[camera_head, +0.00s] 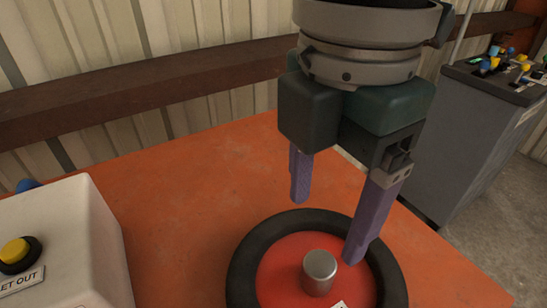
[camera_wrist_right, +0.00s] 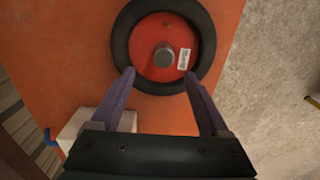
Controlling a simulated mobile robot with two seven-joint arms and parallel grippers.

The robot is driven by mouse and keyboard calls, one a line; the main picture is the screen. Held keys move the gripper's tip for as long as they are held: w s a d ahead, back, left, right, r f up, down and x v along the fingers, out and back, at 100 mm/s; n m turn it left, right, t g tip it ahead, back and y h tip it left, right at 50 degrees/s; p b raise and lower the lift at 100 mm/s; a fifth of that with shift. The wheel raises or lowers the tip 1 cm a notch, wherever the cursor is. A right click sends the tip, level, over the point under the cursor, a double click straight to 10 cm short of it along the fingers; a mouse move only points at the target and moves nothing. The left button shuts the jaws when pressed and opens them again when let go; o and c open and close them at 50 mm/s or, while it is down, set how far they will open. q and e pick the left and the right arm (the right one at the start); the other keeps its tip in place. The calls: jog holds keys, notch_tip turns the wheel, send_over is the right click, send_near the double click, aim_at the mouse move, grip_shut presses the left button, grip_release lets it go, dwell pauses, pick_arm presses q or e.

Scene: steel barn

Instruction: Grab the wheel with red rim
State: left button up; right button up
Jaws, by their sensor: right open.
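The wheel with red rim lies flat on the orange table. In the head view its red rim (camera_head: 285,272) has a grey metal hub in the middle and a black tyre around it, cut off by the bottom edge. My right gripper (camera_head: 329,222) is open and empty, pointing down over the far part of the wheel. In the right wrist view its purple fingers (camera_wrist_right: 159,74) reach toward the near side of the tyre. My left gripper is not in view.
A white box (camera_head: 62,240) with a yellow button stands on the table (camera_head: 185,180) at the left. A grey control cabinet (camera_head: 455,135) stands beyond the table at the right. A brown beam (camera_head: 150,90) runs along the wall behind.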

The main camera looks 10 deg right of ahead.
aim_at(320, 263)
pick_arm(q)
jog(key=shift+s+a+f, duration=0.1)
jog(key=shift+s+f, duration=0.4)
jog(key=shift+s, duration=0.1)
pick_arm(e)
jog(key=f, duration=0.2)
jog(key=s+f, duration=0.1)
jog(key=f, duration=0.1)
pick_arm(q)
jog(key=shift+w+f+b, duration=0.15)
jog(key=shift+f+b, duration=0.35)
jog(key=shift+b, duration=0.3)
pick_arm(e)
jog(key=f, duration=0.5)
jog(key=shift+w+d+f, duration=0.15)
jog(key=shift+d, duration=0.05)
grip_shut()
jog(key=shift+w, duration=0.1)
